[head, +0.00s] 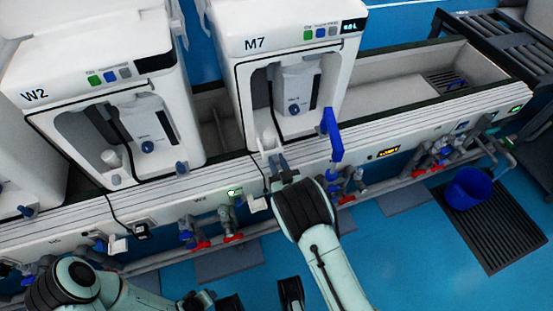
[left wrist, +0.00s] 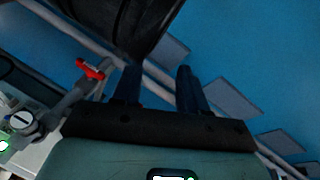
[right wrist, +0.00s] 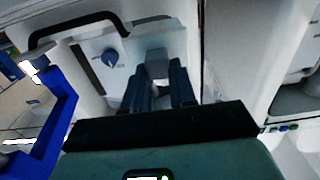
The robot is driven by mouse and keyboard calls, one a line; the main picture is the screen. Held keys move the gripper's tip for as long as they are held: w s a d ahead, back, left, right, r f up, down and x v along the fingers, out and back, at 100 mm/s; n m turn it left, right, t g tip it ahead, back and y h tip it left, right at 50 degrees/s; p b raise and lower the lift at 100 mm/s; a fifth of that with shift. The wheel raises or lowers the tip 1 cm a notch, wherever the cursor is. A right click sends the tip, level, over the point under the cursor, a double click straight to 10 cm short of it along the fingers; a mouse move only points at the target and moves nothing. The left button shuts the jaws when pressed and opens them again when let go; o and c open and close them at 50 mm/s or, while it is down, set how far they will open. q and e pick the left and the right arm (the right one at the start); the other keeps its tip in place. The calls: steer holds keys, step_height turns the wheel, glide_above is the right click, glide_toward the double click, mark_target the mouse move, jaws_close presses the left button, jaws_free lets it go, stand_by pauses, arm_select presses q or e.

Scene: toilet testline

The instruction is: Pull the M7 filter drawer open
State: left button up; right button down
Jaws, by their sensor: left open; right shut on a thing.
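The M7 unit (head: 255,75) is a white machine with an open front bay in the head view. Inside hangs a grey-white block (head: 297,88) with a blue knob (right wrist: 109,58). My right gripper (head: 278,163) is at the lower front of M7. It is shut on a light grey piece (right wrist: 157,68), which looks like the filter drawer's handle; the fingers partly hide it. I cannot tell how far the drawer is out. My left gripper (left wrist: 160,80) is open and empty, low in front of the bench, away from M7.
The W2 unit (head: 35,95) stands left of M7. Red-handled valves (head: 233,238) and pipes line the bench front. A blue bucket (head: 468,188) stands on a dark grating.

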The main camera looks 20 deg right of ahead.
steer(key=shift+w, duration=0.1)
steer(key=c, duration=0.9)
jaws_free()
arm_select(q)
steer(key=shift+w, duration=0.1)
steer(key=s+r+p, duration=0.1)
steer(key=s+d+g, duration=0.1)
steer(key=shift+s+d+r+p, duration=0.2)
steer(key=shift+s+r+p, duration=0.15)
steer(key=shift+s+r, duration=0.05)
arm_select(e)
steer(key=s, duration=1.3)
steer(key=shift+s+d, duration=0.2)
